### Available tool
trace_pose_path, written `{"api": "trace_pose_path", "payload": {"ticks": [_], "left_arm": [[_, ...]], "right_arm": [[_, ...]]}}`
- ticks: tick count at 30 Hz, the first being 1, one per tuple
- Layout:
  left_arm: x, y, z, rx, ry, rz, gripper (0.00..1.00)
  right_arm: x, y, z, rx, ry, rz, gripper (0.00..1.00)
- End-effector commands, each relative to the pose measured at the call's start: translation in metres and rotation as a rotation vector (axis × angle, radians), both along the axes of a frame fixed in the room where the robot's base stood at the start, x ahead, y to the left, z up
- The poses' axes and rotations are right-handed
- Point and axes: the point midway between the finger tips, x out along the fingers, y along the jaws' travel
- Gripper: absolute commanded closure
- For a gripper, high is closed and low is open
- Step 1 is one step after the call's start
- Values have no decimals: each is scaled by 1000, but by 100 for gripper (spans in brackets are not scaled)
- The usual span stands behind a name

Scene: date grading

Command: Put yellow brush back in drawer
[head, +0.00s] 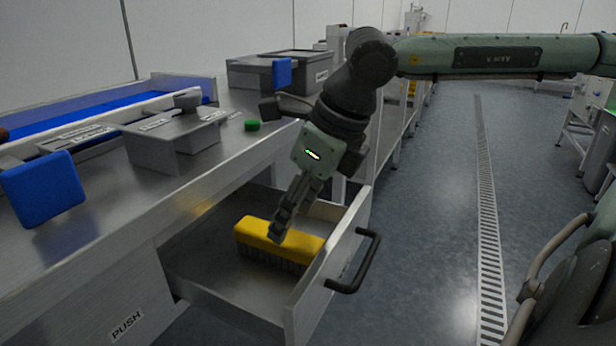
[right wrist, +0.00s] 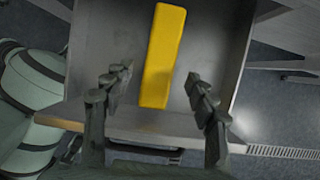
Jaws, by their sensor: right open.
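The yellow brush (head: 283,243) lies in the open drawer (head: 210,255), bristles down, near the drawer's front panel. It also shows in the right wrist view as a yellow bar (right wrist: 162,55) on the grey drawer floor (right wrist: 218,50). My right gripper (head: 282,232) reaches down into the drawer, over the brush in the head view. In the right wrist view its two fingers (right wrist: 160,88) stand wide apart, one on each side of the brush, with gaps between them and it. The gripper is open and empty. My left gripper is not in view.
The drawer's black handle (head: 358,262) sticks out at the front.

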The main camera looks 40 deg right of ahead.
Motion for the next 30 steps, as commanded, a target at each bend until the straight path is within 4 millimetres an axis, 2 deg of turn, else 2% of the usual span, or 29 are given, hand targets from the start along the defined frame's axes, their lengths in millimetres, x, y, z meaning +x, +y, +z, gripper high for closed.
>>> {"api": "trace_pose_path", "payload": {"ticks": [1, 6, 12, 30], "left_arm": [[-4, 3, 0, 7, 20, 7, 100], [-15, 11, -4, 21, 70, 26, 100], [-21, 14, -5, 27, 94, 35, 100], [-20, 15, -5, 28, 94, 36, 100]], "right_arm": [[-2, -1, 12, 1, -8, -1, 42], [-12, -5, 37, 1, -5, 0, 42], [-20, -9, 54, 0, -2, 0, 42], [-21, -5, 54, 18, 0, 7, 42]]}}
